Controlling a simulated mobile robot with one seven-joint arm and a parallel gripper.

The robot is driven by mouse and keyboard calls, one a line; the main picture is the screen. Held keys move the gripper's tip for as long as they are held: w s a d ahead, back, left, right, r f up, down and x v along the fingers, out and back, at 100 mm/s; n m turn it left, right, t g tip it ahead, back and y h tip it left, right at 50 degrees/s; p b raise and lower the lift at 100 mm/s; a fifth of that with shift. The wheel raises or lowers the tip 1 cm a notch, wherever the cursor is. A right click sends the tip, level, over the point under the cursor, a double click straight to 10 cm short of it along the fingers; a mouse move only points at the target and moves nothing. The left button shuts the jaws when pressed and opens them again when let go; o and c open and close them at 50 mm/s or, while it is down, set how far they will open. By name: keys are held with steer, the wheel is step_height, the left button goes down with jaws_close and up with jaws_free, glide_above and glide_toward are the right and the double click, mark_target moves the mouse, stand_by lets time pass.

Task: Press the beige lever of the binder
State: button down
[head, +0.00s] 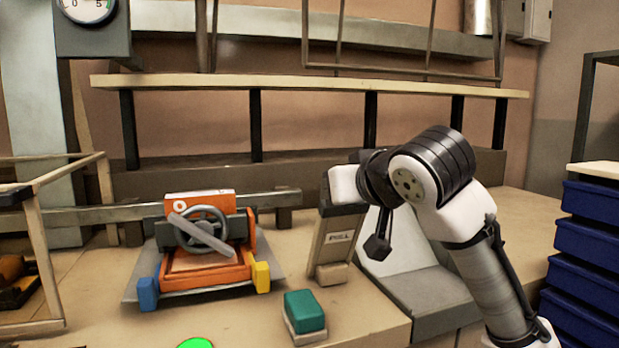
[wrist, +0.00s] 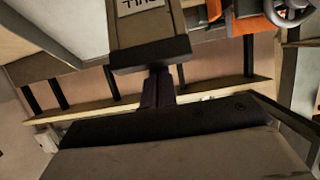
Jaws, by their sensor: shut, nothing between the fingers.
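The binder shows as a tall grey-beige upright piece (head: 333,240) with a dark top edge and a white label. A small beige block (head: 332,274) sits at its foot; I cannot tell for sure which part is the lever. In the wrist view the labelled piece (wrist: 148,28) appears upside down with its dark edge. My gripper (wrist: 157,88) shows there as narrow dark fingers, shut and empty, close to that edge; contact is unclear. In the head view my white hand is just above the labelled piece, its fingertips hidden.
An orange machine (head: 200,265) with a grey wheel stands to the left. A green-topped block (head: 305,311) lies in front, near a bright green disc (head: 195,343). A pale slanted panel (head: 400,245) is behind my arm. Blue bins (head: 585,250) stand at right. A shelf (head: 310,87) runs behind.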

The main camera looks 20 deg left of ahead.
steer(key=w+a+r+p, duration=0.1)
steer(key=w+r+p, duration=0.1)
steer(key=p, duration=0.1)
steer(key=shift+w+a, duration=0.3)
steer(key=shift+a, duration=0.05)
steer(key=shift+s+r, duration=0.1)
steer(key=shift+r, duration=0.2)
steer(key=s+d+r, duration=0.3)
steer(key=s+r, duration=0.2)
steer(key=r, duration=0.1)
steer(key=shift+d+r+b, duration=0.15)
steer(key=shift+d+b, duration=0.1)
steer(key=shift+b, duration=0.2)
steer(key=shift+s, duration=0.1)
